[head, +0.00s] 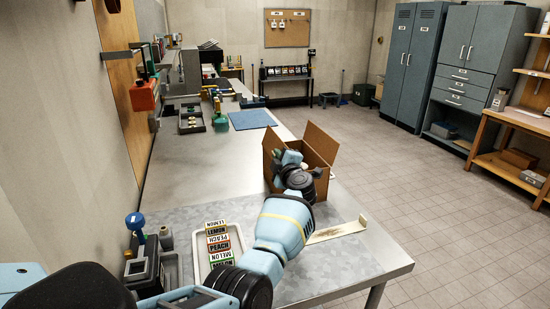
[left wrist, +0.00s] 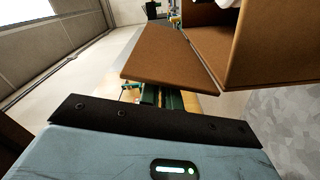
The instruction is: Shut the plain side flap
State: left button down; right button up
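An open cardboard box (head: 322,150) stands on the metal bench, with its flaps raised or spread. One brown flap (head: 272,143) is at its left side, partly behind my gripper. In the left wrist view a plain brown flap (left wrist: 170,55) sticks out from the box wall (left wrist: 265,50), with no marking visible on it. My left gripper (head: 290,158) is at the near side of the box, overlapping it in the picture. Its fingers are small and partly hidden, so I cannot tell their opening or whether they touch the flap. My right gripper is not in view.
A tray (head: 196,262) of LEMON, PEACH and MELON labels lies left of my left arm. A flat tan strip (head: 338,231) lies near the bench's right edge. A blue mat (head: 252,119) and a small dark tray (head: 191,119) lie farther back. Bare bench lies left of the box.

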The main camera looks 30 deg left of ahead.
pick_arm(q)
jog(key=shift+d, duration=0.1)
dwell(0.4)
jog(key=c, duration=1.6)
grip_release()
jog(key=v, duration=0.7)
jog(key=shift+s+d, duration=0.2)
jog(key=shift+d, duration=0.1)
